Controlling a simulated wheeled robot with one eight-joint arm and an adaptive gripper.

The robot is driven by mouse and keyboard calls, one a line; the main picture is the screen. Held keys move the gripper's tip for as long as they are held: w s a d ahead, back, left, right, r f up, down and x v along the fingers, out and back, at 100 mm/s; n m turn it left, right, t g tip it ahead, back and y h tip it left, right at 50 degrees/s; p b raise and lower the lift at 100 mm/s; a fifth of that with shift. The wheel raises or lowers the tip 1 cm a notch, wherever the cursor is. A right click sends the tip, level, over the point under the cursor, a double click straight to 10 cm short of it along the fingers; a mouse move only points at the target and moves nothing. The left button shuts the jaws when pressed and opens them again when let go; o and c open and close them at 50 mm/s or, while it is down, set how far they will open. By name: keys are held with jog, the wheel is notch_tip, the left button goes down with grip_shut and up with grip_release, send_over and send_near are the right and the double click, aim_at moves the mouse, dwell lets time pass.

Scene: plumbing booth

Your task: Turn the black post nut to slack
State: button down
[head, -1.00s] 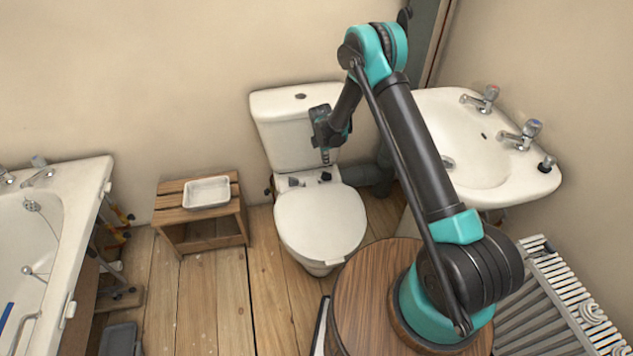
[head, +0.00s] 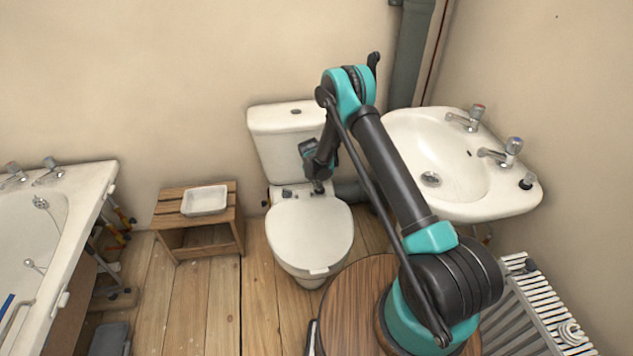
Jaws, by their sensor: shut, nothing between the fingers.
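The toilet has a closed white lid (head: 310,235) in front of its cistern (head: 290,140). Small dark hinge posts are at the back of the lid. The left post (head: 287,193) shows; the right one is hidden at my gripper. My gripper (head: 318,189) points down with its tips at the right rear of the lid. It is shut and appears to hold nothing. Whether its tips touch the right post or a nut there cannot be told. I cannot make out the black post nut separately at this size.
A wooden stool (head: 198,228) with a white tray (head: 205,200) stands left of the toilet. A bathtub (head: 90,190) is at far left. A basin (head: 450,165) with taps and a radiator (head: 545,310) are at right. The cistern is close behind my gripper.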

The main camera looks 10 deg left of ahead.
aim_at(322, 192)
jog(key=shift+x, duration=1.3)
jog(key=shift+w+d, duration=0.1)
jog(key=shift+w+d, duration=0.4)
jog(key=shift+a, duration=0.2)
jog(key=shift+a+r, duration=0.1)
jog(key=shift+a, duration=0.6)
